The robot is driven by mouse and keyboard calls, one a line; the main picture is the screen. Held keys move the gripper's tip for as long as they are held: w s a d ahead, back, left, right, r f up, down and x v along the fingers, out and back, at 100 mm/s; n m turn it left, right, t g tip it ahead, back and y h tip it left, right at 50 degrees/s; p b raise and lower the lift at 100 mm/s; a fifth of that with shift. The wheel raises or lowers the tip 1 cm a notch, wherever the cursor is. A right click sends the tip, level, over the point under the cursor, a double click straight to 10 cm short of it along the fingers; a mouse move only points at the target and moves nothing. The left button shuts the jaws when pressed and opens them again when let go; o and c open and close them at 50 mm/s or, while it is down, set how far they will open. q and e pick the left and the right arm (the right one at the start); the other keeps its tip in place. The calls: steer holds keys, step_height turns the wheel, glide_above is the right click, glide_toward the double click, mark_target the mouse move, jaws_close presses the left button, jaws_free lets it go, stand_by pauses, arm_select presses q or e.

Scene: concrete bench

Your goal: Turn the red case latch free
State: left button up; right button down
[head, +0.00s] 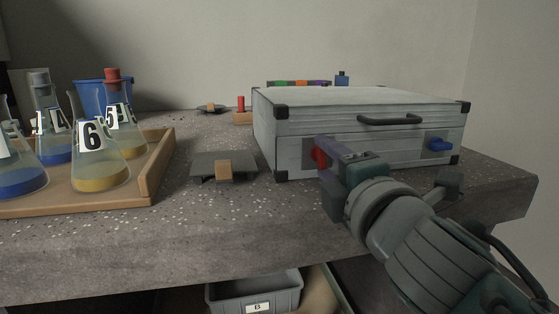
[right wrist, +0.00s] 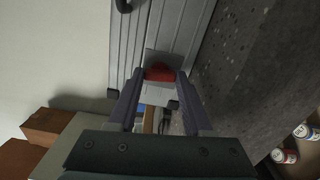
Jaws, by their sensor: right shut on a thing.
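A closed grey-white case (head: 340,103) with black corners lies on the bench, its front facing me. The red latch (head: 319,157) is on the left part of the case front, partly hidden by my right gripper (head: 328,152). In the right wrist view the red latch (right wrist: 159,73) sits between the two fingertips of my right gripper (right wrist: 158,78), which is shut on it. The latch lies crosswise between the fingers there. A blue latch (head: 440,145) is on the right part of the case front. My left gripper is not in view.
A wooden tray (head: 157,172) with several numbered flasks stands at the left. A small dark plate with an orange-brown block (head: 223,170) lies left of the case. The bench's front edge runs below the case. A grey bin (head: 255,293) is underneath.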

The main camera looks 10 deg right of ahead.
steer(key=shift+m, duration=0.7)
steer(key=shift+c, duration=1.6)
jaws_free()
